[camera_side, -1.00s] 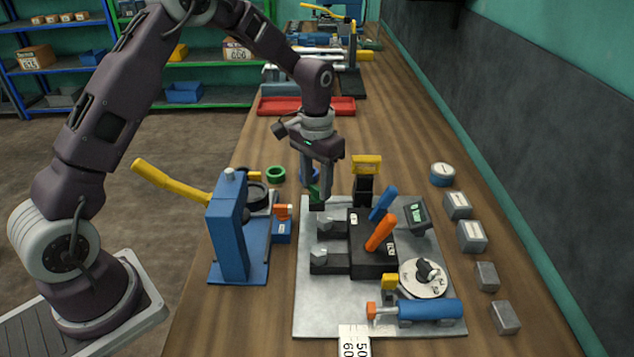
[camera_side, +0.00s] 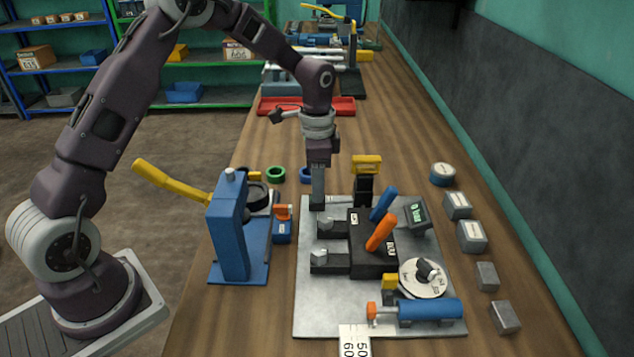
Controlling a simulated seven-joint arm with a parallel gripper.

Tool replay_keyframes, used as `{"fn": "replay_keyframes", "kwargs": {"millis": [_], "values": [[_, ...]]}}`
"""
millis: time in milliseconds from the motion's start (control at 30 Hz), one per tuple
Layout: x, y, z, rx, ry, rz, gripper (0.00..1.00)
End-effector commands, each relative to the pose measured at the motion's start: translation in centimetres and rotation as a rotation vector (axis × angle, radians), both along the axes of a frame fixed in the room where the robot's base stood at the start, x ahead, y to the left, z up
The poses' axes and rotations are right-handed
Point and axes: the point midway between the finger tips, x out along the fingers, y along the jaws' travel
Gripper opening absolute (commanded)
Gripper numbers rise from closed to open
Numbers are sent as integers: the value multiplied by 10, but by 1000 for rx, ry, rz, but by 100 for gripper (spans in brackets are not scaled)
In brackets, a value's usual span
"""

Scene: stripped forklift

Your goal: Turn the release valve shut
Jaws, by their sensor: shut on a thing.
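My gripper (camera_side: 317,203) points straight down at the back left corner of the grey metal plate (camera_side: 315,320). It is seen edge-on, with its fingers overlapping, and is shut low over the plate. What it grips is hidden behind the near finger; a small green handle showed between the fingers earlier, and I take it to be the release valve. A black block (camera_side: 372,262) with a blue lever (camera_side: 383,203) and an orange lever (camera_side: 381,232) stands just right of and nearer than my gripper. A small tilted display (camera_side: 415,213) stands at its right.
A blue pump stand (camera_side: 229,230) with a yellow handle (camera_side: 170,181) stands left of the plate. A yellow-topped black post (camera_side: 366,178) is close to my gripper's right. A round dial (camera_side: 425,278) and a blue cylinder (camera_side: 430,310) lie at the front right. Grey blocks line the right.

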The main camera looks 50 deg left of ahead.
Motion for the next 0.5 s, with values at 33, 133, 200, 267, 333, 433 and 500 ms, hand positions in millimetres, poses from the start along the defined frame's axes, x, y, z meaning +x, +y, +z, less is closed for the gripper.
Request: {"fn": "replay_keyframes", "kwargs": {"millis": [33,133,200,267,333,433,500], "values": [[3,9,-1,14,-10,-6,0],[3,9,0,14,-11,-24,0],[4,9,0,14,-13,-32,0],[4,9,0,14,-14,-37,0],[5,9,0,14,-15,-39,0],[5,9,0,14,-15,-40,0],[5,9,0,15,-16,-40,0]]}}
